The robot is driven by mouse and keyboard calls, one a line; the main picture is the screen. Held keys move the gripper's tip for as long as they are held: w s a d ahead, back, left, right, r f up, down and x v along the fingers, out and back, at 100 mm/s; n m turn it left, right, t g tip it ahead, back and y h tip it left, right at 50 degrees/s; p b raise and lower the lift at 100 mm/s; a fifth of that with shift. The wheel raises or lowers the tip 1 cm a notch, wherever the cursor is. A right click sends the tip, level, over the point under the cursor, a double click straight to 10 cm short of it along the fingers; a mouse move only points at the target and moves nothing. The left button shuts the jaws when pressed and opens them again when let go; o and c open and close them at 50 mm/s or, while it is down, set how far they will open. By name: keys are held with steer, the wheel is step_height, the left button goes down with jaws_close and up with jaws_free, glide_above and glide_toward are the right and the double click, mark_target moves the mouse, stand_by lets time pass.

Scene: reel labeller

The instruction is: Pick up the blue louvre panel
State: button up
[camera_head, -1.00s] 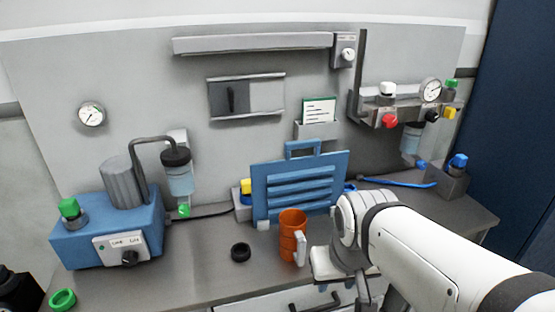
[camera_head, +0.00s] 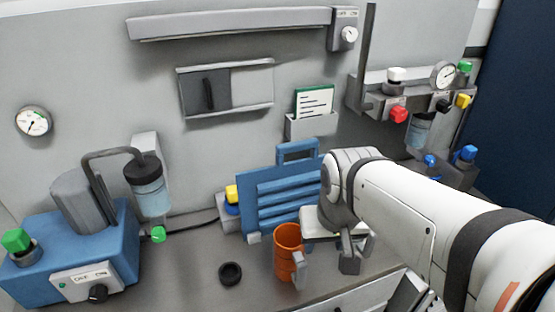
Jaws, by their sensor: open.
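The blue louvre panel (camera_head: 285,199) stands upright, leaning near the back of the bench, with a handle loop on top and horizontal slats. Its right part is hidden behind my arm. My gripper (camera_head: 352,258) is at the end of the white arm, in front of the panel's right side and to the right of the orange mug. It is open and empty, apart from the panel. The fingers are small and partly hidden by the wrist.
An orange mug (camera_head: 287,250) stands in front of the panel, close to my gripper. A black ring (camera_head: 230,273) lies to its left. A yellow-topped block (camera_head: 231,195) sits at the panel's left edge. A blue pump unit (camera_head: 117,236) fills the left; bare bench lies between.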

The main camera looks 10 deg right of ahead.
steer(key=w+r+m+g+p, duration=0.1)
steer(key=w+r+m, duration=0.6)
steer(key=w, duration=0.5)
steer(key=m+g, duration=0.2)
steer(key=m, duration=0.6)
glide_toward(297, 161)
steer(key=shift+s+d+f+p, duration=0.2)
steer(key=shift+s+p, duration=0.1)
steer(key=shift+p, duration=0.15)
steer(key=shift+w+f, duration=0.15)
steer(key=shift+w, duration=0.05)
steer(key=shift+f, duration=0.4)
steer(key=f, duration=0.3)
steer(key=f+p, duration=0.1)
steer(key=f, duration=0.2)
steer(key=shift+w+a+f, duration=0.1)
steer(key=shift+a+f, duration=0.1)
steer(key=shift+f, duration=0.15)
steer(key=shift+c, duration=0.5)
jaws_close()
steer(key=shift+r, duration=0.1)
